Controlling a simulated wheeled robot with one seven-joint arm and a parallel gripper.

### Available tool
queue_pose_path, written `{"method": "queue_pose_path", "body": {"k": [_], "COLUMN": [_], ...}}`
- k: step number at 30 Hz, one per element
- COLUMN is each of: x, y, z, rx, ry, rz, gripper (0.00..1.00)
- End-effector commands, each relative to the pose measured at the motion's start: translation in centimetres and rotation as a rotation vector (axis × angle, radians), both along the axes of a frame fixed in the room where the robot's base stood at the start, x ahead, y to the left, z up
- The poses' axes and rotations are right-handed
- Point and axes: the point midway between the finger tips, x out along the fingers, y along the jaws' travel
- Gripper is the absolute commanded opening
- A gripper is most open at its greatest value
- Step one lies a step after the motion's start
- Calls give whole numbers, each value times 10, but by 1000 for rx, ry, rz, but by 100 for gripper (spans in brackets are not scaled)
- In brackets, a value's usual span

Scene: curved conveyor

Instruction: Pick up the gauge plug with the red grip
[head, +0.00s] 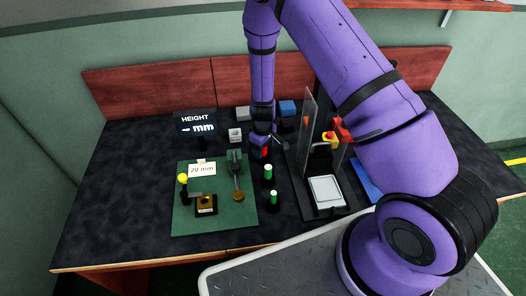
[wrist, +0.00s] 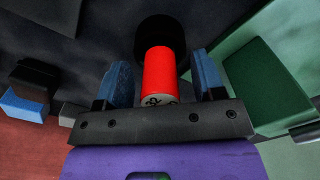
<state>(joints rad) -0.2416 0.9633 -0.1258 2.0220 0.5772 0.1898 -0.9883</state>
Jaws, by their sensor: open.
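The gauge plug with the red grip (wrist: 158,75) stands between the two fingers of my gripper (wrist: 158,85) in the wrist view. Its grip is a red cylinder with a marked pale end, and a dark round part lies beyond it. Dark gaps show between the grip and both blue fingers, so my gripper is open around it. In the head view, my gripper (head: 259,147) points down at the plug, and only a bit of the red grip (head: 265,152) shows beside it.
Two green-topped plugs (head: 268,173) (head: 273,198) stand just in front of my gripper. A green mat (head: 215,222) with a gauge, a brass-holed block and a card lies to the left. A fixture with a clear panel (head: 307,125) stands close on the right. Blocks sit behind.

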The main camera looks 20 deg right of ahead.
Motion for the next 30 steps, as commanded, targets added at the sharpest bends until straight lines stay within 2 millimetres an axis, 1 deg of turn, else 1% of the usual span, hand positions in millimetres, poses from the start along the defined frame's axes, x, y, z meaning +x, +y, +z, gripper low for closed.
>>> {"method": "queue_pose_path", "body": {"k": [5, 6, 8, 9, 11, 12, 13, 20, 23, 26, 30], "x": [0, 0, 0, 0, 0, 0, 0, 0, 0, 1, 1], "y": [0, 0, 0, 0, 0, 0, 0, 0, 0, 0, 1], "z": [0, 0, 0, 0, 0, 0, 0, 1, 7, 19, 44], "rx": [0, 0, 0, 0, 0, 0, 0, 0, 1, 0, 1], "ry": [0, 0, 0, 0, 0, 0, 0, 0, -1, -2, -4], "rz": [0, 0, 0, 0, 0, 0, 0, 0, 1, 0, 1], "gripper": [63, 54, 40, 31, 17, 8, 4, 4, 4, 4, 4]}}
